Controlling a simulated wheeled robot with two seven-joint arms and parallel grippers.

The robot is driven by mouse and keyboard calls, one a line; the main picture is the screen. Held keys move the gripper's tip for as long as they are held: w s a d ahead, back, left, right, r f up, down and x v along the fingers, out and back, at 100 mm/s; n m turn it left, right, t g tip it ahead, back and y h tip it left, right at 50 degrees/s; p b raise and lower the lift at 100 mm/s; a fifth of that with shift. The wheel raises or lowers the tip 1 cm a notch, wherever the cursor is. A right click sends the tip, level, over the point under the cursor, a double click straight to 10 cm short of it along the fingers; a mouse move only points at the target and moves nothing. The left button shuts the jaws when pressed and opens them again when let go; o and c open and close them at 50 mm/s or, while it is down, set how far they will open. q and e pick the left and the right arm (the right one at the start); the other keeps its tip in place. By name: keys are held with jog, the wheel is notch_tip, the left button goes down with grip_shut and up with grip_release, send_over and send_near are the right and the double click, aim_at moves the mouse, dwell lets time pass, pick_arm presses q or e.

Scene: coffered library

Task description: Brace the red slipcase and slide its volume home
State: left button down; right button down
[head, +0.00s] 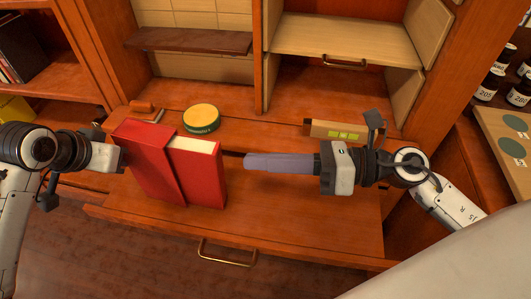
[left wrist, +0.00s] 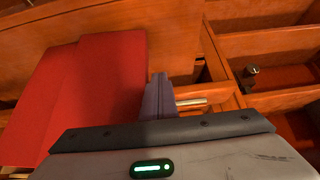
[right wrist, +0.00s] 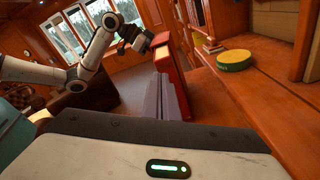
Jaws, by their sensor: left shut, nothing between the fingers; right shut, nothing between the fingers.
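The red slipcase (head: 145,160) stands upright on the wooden desk surface, left of centre. Its red volume (head: 207,178) sticks out of its right side, with cream page edges on top. My left gripper (head: 122,158) is at the slipcase's left side; its fingers are hidden in the head view. In the left wrist view its shut fingers (left wrist: 158,98) lie beside the red slipcase (left wrist: 110,85); contact is unclear. My right gripper (head: 250,161) is shut and empty, pointing left at the volume with a small gap. The right wrist view shows the volume (right wrist: 170,65) beyond the fingertips.
A yellow-topped green tin (head: 201,118) stands behind the volume. A small orange-brown wooden object (head: 145,109) lies behind the slipcase. A box with green marks (head: 338,132) lies behind my right gripper. Cabinet compartments rise at the back. The desk in front of my right gripper is clear.

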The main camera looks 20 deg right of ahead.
aim_at(218, 149)
jog(key=shift+w+a+r+m+t, duration=0.2)
jog(key=shift+w+a+m, duration=0.15)
jog(key=shift+w+a, duration=0.2)
jog(key=shift+w+a+r+m+t, duration=0.15)
jog(key=shift+w+a+m+t, duration=0.05)
jog(key=shift+w+a+m, duration=0.3)
jog(key=shift+w+a+r+m+t, duration=0.25)
jog(key=shift+w+a, duration=0.2)
jog(key=shift+a, duration=0.15)
jog(key=shift+x, duration=2.6)
jog(key=shift+s, duration=0.1)
jog(key=v, duration=1.4)
jog(key=shift+d, duration=0.4)
jog(key=shift+s+f, duration=0.1)
jog(key=shift+f, duration=0.05)
